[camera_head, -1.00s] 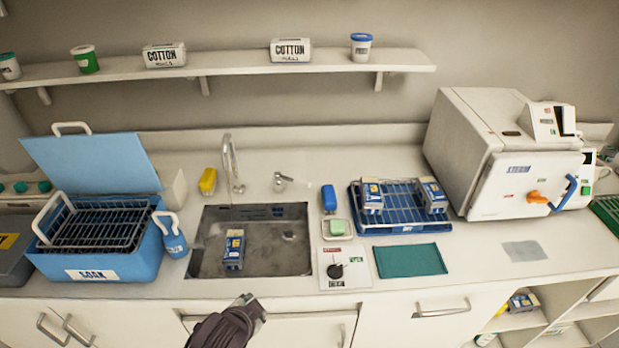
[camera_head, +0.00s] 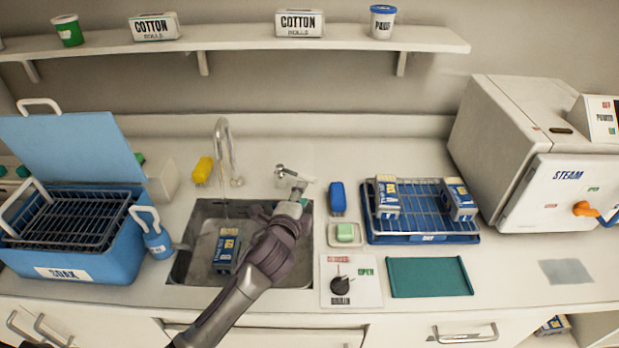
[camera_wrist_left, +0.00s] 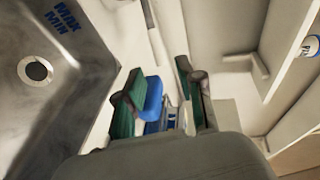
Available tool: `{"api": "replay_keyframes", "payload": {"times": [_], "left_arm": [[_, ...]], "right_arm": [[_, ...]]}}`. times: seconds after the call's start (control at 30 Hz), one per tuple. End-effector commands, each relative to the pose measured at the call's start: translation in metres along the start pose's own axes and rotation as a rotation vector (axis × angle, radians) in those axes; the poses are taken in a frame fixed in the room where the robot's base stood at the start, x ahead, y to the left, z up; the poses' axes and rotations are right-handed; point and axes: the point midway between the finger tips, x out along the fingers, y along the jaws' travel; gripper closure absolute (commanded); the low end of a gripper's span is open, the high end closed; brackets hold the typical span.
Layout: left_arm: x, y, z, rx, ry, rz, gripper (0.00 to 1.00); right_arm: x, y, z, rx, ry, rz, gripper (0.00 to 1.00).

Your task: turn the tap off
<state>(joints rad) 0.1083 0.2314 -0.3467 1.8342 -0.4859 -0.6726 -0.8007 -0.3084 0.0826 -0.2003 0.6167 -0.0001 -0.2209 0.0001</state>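The tap has a tall curved silver spout (camera_head: 224,150) behind the sink. A faint pale streak, possibly water, drops below it into the sink. The tap's small lever (camera_head: 282,172) stands on the counter to the right of the spout. My left gripper (camera_head: 297,186) reaches over the sink's back right side, its tips close to the lever; I cannot tell whether they touch. In the left wrist view its two green-padded fingers (camera_wrist_left: 158,92) are spread apart. A blue object (camera_wrist_left: 152,98) shows beyond them, between the fingers. My right gripper is not in view.
The sink (camera_head: 187,220) holds a blue box (camera_head: 226,250). A yellow item (camera_head: 203,170) is left of the spout. A blue item (camera_head: 337,198), green soap (camera_head: 345,232) and blue rack (camera_head: 425,238) stand right of the lever. The shelf (camera_head: 250,40) runs above.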

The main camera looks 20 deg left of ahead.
Motion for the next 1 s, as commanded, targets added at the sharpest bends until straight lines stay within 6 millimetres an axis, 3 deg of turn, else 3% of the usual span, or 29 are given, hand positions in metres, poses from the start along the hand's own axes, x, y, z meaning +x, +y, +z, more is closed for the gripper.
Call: {"api": "replay_keyframes", "payload": {"times": [0.17, 0.4, 0.6, 0.87, 1.0], "left_arm": [[0.039, -0.002, 0.0, -0.002, -0.001, 0.0, 0.62], [0.075, -0.001, 0.0, -0.003, -0.002, 0.0, 0.62], [0.086, 0.0, 0.001, -0.003, -0.001, 0.0, 0.62], [0.087, 0.0, 0.001, -0.003, -0.001, 0.001, 0.62], [0.087, 0.0, 0.0, -0.003, -0.001, 0.001, 0.82]], "right_arm": [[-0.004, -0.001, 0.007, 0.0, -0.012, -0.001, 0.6], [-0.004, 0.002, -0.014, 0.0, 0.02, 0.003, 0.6], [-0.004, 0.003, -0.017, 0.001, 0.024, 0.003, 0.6], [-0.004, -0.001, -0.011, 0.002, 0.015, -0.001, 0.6], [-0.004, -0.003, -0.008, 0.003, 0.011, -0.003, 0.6]]}}
